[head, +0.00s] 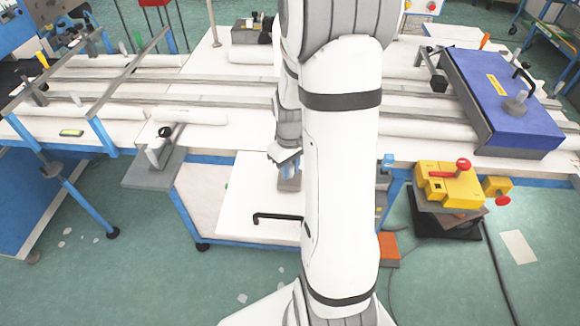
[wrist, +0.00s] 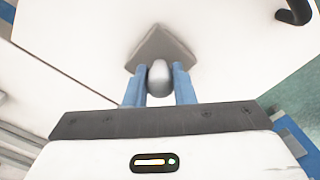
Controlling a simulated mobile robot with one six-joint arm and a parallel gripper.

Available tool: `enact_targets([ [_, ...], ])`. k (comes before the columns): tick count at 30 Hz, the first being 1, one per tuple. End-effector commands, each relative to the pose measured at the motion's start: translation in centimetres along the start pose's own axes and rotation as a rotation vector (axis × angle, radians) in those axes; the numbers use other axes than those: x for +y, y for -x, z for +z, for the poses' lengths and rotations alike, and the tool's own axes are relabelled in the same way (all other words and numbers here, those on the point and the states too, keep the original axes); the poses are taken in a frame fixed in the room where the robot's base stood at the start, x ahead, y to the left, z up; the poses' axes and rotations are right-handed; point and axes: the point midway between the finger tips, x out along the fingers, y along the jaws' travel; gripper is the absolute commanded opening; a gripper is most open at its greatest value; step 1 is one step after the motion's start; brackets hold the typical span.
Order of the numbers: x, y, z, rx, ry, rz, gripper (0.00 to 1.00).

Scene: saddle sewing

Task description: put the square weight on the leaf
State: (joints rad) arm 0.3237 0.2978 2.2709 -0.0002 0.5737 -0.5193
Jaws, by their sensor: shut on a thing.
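The square weight is a grey square plate with a rounded grey knob. It shows in the wrist view (wrist: 162,45) and, partly hidden by my arm, in the head view (head: 289,184). My gripper (wrist: 159,80) has its blue fingers shut on the knob; in the head view my gripper (head: 287,169) is just above the plate. The leaf (head: 245,190) looks like the white panel with a black handle, at the table's front. It also fills much of the wrist view (wrist: 85,40). The weight is over the leaf; I cannot tell whether it touches.
The black handle (head: 276,217) rises from the panel. A grey clamp block (head: 157,155) stands on the table at left. A blue box (head: 500,95) is on the table at right. A yellow control box (head: 445,185) stands low at right. The panel's left part is clear.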

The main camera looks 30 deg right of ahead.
Motion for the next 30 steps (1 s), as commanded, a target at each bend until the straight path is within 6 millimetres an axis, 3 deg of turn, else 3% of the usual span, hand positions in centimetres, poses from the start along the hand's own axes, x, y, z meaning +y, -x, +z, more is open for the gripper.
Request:
enact_targets([
  [11,0.1,-0.4,0.0,0.002,-0.001,0.001,0.00],
  [12,0.1,-0.3,0.0,0.001,-0.001,0.001,0.26],
  [18,0.1,-0.3,0.0,0.001,-0.002,0.000,0.43],
  [30,0.1,0.6,0.0,0.003,-0.003,0.002,0.45],
])
